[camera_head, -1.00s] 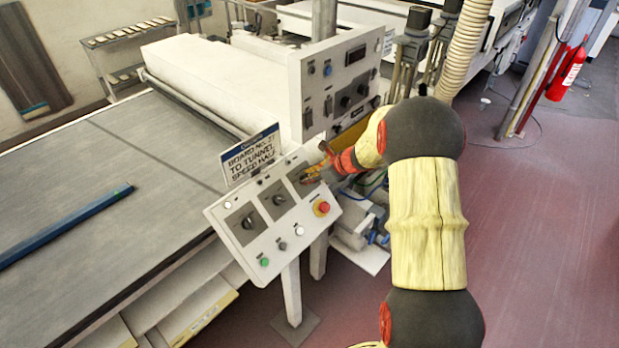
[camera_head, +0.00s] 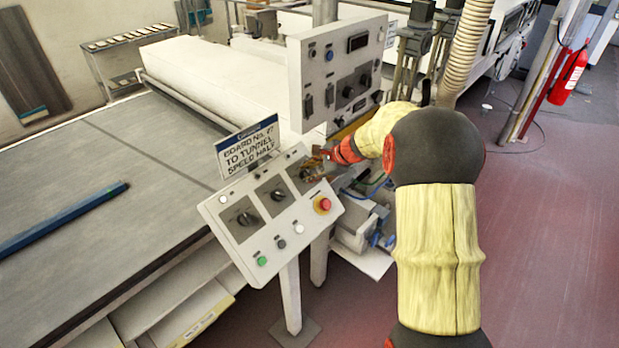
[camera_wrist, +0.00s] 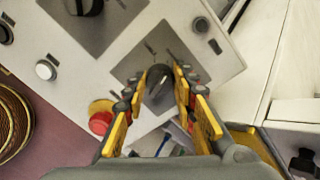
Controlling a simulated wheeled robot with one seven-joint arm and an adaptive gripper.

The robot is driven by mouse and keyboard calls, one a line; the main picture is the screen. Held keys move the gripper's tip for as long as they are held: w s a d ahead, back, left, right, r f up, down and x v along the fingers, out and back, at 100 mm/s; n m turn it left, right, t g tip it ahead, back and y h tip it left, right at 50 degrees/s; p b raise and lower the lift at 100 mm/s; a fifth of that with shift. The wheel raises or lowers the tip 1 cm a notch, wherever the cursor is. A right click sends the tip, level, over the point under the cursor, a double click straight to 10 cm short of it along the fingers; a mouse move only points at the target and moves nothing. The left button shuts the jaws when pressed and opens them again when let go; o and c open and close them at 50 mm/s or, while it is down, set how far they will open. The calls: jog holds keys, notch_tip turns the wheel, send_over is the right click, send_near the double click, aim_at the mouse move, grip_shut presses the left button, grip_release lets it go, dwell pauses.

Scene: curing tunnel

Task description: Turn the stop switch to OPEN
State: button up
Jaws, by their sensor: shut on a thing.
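The sloped control panel (camera_head: 243,254) carries three dark rotary knobs on grey plates in a row. My gripper (camera_head: 316,168) is at the right-hand knob, covering much of it in the head view. In the wrist view my gripper (camera_wrist: 160,84) is shut on this black rotary knob (camera_wrist: 159,92), with a yellow-edged finger on each side. The knob's pointer looks tilted slightly from the picture's vertical. The middle knob (camera_head: 277,195) and left knob (camera_head: 246,219) are free. The knob labels are too small to read, so I cannot tell which says OPEN.
A red stop button (camera_head: 322,204) sits just below the held knob, near my fingers. Green (camera_head: 262,261), black and white buttons line the panel. A sign (camera_head: 248,150) stands behind its top edge. A taller control box (camera_head: 340,70) rises behind.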

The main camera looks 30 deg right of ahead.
jog(key=shift+n+b, duration=0.4)
jog(key=shift+n, duration=0.2)
jog(key=o, duration=1.2)
jog(key=shift+c, duration=0.2)
jog(key=v, duration=1.2)
